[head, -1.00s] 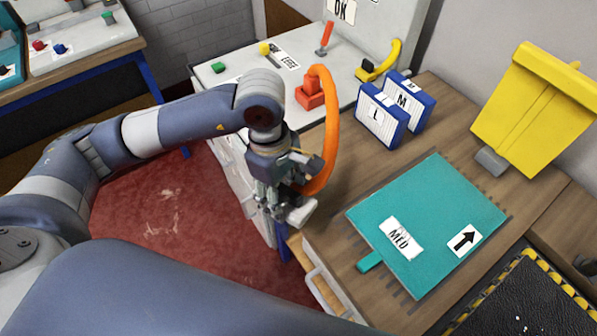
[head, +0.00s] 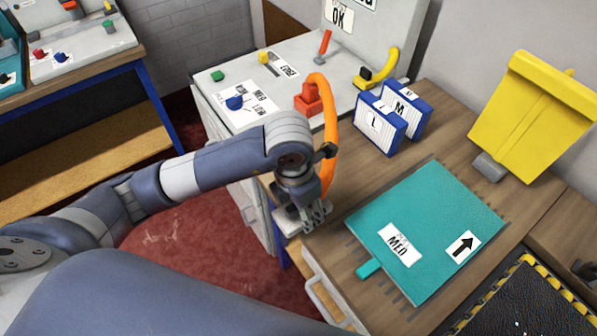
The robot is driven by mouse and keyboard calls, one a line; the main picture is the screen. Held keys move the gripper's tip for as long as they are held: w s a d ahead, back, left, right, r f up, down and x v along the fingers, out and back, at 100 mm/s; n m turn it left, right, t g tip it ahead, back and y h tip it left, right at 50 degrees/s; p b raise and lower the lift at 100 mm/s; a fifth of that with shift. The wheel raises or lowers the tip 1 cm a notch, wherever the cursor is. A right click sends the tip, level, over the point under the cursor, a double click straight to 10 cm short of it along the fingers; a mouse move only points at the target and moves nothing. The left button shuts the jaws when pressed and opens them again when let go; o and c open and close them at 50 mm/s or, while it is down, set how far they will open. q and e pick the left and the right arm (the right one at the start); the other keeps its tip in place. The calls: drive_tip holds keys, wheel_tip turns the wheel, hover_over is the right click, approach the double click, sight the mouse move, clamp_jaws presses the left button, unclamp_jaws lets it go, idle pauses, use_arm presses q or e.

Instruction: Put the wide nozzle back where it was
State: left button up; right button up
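My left gripper (head: 303,214) points down beside the orange hose (head: 330,130), over the left edge of the wooden bench. A pale grey piece (head: 287,224) shows at its fingertips; I cannot tell whether it is a finger part or a held nozzle. The finger gap is hidden from this angle. I cannot pick out a wide nozzle for certain. My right gripper is not in view.
Two blue-and-white blocks (head: 381,120), a teal board (head: 425,225) marked MED and a yellow panel (head: 530,118) occupy the wooden bench. The pale machine (head: 225,92) behind carries knobs and a red block (head: 308,100). An open handle (head: 325,295) projects from the bench front.

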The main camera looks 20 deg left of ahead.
use_arm(q)
drive_tip(key=w+a+p, duration=0.1)
drive_tip(key=w, duration=0.3)
drive_tip(key=w+a+p, duration=0.1)
drive_tip(key=w+a, duration=0.1)
drive_tip(key=w, duration=0.1)
drive_tip(key=w+a+f+p, duration=0.1)
drive_tip(key=w, duration=0.3)
drive_tip(key=shift+w+a, duration=0.3)
wheel_tip(320, 180, down, 3)
drive_tip(key=shift+f+p, duration=0.15)
drive_tip(key=shift+p, duration=0.95)
drive_tip(key=shift+f, duration=0.3)
drive_tip(key=o, duration=0.6)
drive_tip(key=shift+s, duration=0.1)
drive_tip(key=o, duration=0.4)
